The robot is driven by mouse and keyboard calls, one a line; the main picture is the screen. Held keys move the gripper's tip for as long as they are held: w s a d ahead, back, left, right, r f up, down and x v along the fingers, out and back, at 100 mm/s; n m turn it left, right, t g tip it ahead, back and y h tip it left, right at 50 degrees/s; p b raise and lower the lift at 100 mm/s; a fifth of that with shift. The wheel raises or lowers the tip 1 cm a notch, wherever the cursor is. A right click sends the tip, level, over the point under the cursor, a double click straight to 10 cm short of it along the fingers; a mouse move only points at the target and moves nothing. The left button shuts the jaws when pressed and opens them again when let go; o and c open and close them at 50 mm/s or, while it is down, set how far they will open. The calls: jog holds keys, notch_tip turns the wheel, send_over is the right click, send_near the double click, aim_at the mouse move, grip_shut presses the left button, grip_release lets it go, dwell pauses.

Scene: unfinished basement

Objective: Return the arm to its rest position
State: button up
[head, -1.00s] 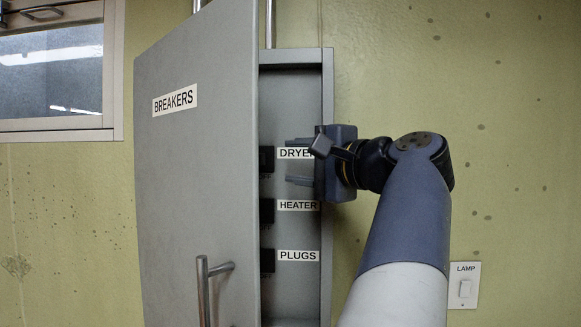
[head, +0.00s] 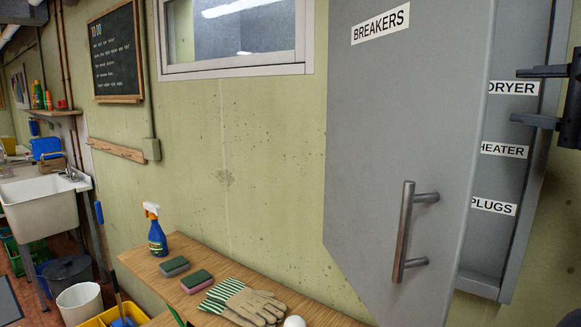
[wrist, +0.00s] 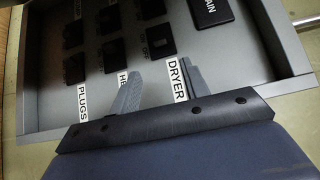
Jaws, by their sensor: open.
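My gripper (head: 541,97) is at the right edge of the head view, in front of the breaker box's dryer label (head: 513,88). Its two fingers are apart, with nothing between them. In the wrist view, my gripper (wrist: 158,92) points into the grey breaker box (wrist: 45,115), with its fingers near the dryer label (wrist: 177,80) and several black switches. The box door (head: 410,150), marked BREAKERS, stands open to the left with a metal handle (head: 404,232). The rest of my arm is out of the head view.
A wooden bench (head: 195,297) below holds a blue spray bottle (head: 156,231), two sponges (head: 196,281), gloves (head: 250,303) and a white round thing (head: 294,322). A white sink (head: 40,207) stands far left. The open door projects left of my gripper.

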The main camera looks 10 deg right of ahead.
jog(key=shift+w, duration=0.1)
jog(key=w+p, duration=0.1)
jog(key=w, duration=0.9)
jog(key=shift+w+d+p, duration=0.15)
jog(key=shift+w+p, duration=0.2)
jog(key=shift+p, duration=0.05)
